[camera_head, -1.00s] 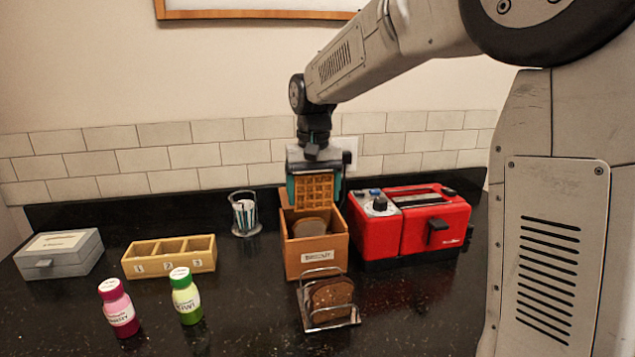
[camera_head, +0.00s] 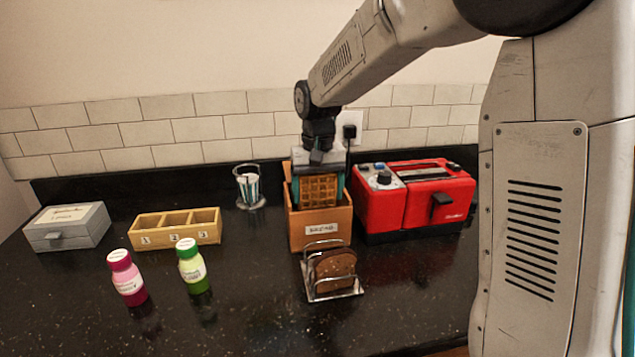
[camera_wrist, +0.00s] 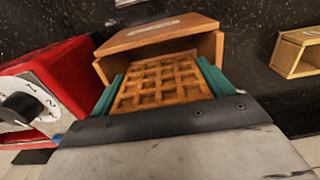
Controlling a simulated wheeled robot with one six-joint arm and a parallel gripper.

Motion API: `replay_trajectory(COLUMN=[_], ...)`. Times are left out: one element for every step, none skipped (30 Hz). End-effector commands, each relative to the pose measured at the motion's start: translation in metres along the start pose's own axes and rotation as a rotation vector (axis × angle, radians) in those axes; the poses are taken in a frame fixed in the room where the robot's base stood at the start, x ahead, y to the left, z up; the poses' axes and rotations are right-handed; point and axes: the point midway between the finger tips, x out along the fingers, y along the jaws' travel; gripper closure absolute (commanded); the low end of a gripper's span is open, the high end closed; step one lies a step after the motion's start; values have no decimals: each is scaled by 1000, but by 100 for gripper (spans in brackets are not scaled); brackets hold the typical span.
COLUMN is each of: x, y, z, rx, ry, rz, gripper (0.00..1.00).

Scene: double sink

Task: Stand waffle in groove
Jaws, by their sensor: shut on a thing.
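The golden-brown waffle (camera_head: 319,190) is a square grid held upright between the teal fingers of my gripper (camera_head: 319,194). My gripper is shut on it. The waffle is at the mouth of the labelled wooden box (camera_head: 310,234); its lower edge seems to be behind or at the box's front wall, and I cannot tell whether it touches. In the wrist view the waffle (camera_wrist: 163,82) fills the space between the fingers, with the wooden box (camera_wrist: 160,33) just beyond. A metal rack (camera_head: 332,296) in front of the box holds a brown bread slice (camera_head: 335,268).
A red toaster (camera_head: 420,205) stands close right of the box. To the left are a glass holder (camera_head: 249,188), a three-slot wooden tray (camera_head: 170,238), a grey box (camera_head: 66,232), a pink bottle (camera_head: 127,280) and a green bottle (camera_head: 193,268). The dark counter's front left is clear.

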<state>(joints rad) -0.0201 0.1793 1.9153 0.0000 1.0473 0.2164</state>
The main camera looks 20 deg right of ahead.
Motion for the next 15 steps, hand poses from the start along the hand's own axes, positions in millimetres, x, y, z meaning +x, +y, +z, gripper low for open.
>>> replay_trajectory(x=[4,6,9,11,13,16,18,20,23,25,27,30,32,34,37], y=[0,0,0,0,0,0,0,0,0,0,0,0,0,0,0], z=[0,0,0,0,0,0,0,0,0,0,0,0,0,0,0], rx=[0,0,0,0,0,0,0,0,0,0,0,0,0,0,0], ry=[-1,-1,-1,-1,-2,-2,-2,-1,-1,-1,-1,-1,-1,-1,-1], rz=[0,0,0,0,0,0,0,0,0,0,0,0,0,0,0], gripper=[33,33,33,33,33,33,33,33,33,33,33,33,33,33,33])
